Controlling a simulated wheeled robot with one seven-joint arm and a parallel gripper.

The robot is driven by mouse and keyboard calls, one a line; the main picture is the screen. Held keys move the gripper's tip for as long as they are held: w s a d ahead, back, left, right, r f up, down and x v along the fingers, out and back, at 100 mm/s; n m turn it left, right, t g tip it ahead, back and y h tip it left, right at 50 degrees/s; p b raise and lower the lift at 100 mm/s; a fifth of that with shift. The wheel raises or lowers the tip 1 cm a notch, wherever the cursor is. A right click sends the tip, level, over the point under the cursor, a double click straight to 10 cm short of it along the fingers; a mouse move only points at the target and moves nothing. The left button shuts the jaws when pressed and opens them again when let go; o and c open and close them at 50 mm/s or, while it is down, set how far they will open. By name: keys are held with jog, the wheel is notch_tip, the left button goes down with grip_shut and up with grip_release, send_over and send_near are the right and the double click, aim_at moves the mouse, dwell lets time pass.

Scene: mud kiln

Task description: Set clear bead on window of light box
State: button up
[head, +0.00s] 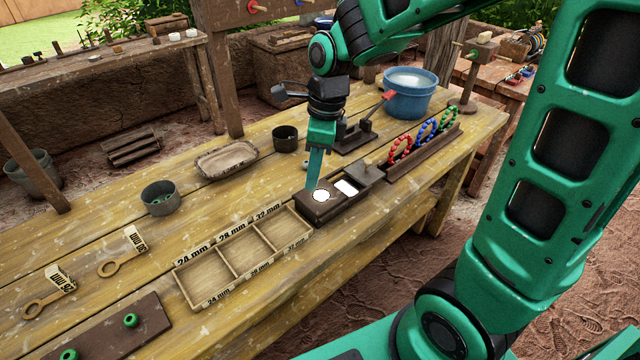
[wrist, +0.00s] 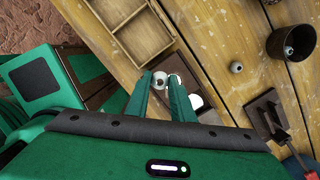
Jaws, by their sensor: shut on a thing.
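The light box (head: 320,213) is a dark block on the bench with a lit round white window (head: 321,195) on top. In the wrist view my gripper (wrist: 160,82) is shut on a small pale bead (wrist: 158,81), seen against the bright window (wrist: 174,77). I cannot tell whether the bead touches the window. In the head view the bead is not distinct.
A three-compartment sorting tray (head: 243,254) stands left of the light box. A rack with red, blue and green bead strings (head: 425,150) is to the right. A blue pot (head: 409,96), dark cup (head: 286,138) and grey cup (head: 160,197) stand on the bench. A loose bead (wrist: 236,67) lies near the dark cup.

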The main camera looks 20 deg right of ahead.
aim_at(320, 196)
jog(key=w+d+f, duration=0.2)
jog(key=d, duration=0.1)
jog(key=shift+f, duration=2.15)
jog(key=o, duration=1)
notch_tip(320, 196, up, 11)
jog(key=d, duration=0.2)
jog(key=s+d+f+n, duration=0.1)
jog(key=s+d+n, duration=0.6)
jog(key=s, duration=0.4)
jog(key=s+d+f+n+h, duration=0.1)
jog(key=s+d+n, duration=0.7)
jog(key=s+n, duration=0.2)
jog(key=shift+s+f+g+h, duration=0.15)
jog(key=shift+s+g+h, duration=0.15)
jog(key=shift+s, duration=0.85)
